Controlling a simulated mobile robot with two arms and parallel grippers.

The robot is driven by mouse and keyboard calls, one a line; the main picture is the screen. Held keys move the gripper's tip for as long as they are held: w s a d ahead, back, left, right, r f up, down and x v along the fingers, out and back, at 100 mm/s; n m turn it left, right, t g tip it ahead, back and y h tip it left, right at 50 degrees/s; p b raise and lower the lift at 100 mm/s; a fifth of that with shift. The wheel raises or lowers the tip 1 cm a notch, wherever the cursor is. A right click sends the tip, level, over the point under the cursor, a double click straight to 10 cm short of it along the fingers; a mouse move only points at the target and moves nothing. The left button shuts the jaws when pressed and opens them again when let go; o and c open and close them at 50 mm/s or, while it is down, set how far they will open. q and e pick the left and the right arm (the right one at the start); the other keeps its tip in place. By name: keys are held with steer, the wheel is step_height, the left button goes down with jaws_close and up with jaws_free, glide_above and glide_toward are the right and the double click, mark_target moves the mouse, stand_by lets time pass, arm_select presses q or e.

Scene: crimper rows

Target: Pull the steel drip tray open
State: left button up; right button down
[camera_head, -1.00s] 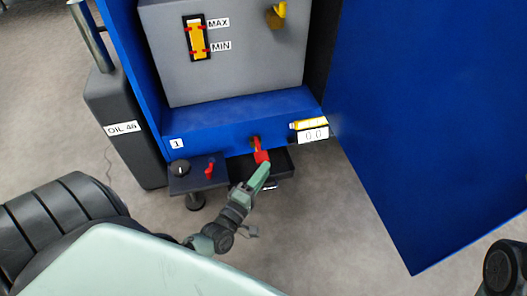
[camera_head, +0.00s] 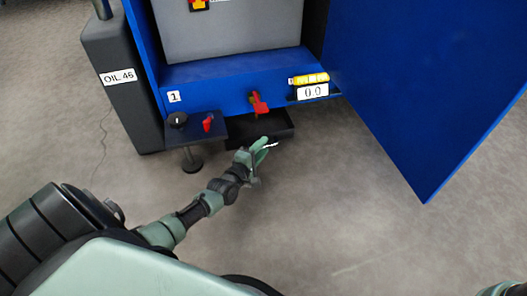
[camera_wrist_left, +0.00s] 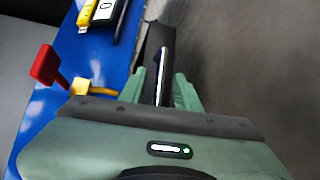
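The drip tray (camera_head: 285,127) looks dark and shallow and juts out from under the blue cabinet's front sill. A bright bar handle (camera_head: 271,146) shows at its front edge; the same bar (camera_wrist_left: 161,75) shows in the left wrist view. My left gripper (camera_head: 264,150) is at the tray's front, at the handle. In the left wrist view its two green fingers (camera_wrist_left: 163,92) stand apart, one on each side of the bar. I cannot tell whether either finger touches it. My right gripper is not in view.
A red valve handle (camera_head: 259,105) sits just above the tray. A small shelf with a black knob (camera_head: 177,119) and red switch (camera_head: 208,123) is at its left. The open blue door (camera_head: 420,90) hangs at right. Floor in front is clear.

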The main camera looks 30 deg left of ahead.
arm_select(q)
steer(key=shift+w, duration=0.55)
jaws_close()
steer(key=shift+f, duration=0.1)
stand_by(0.9)
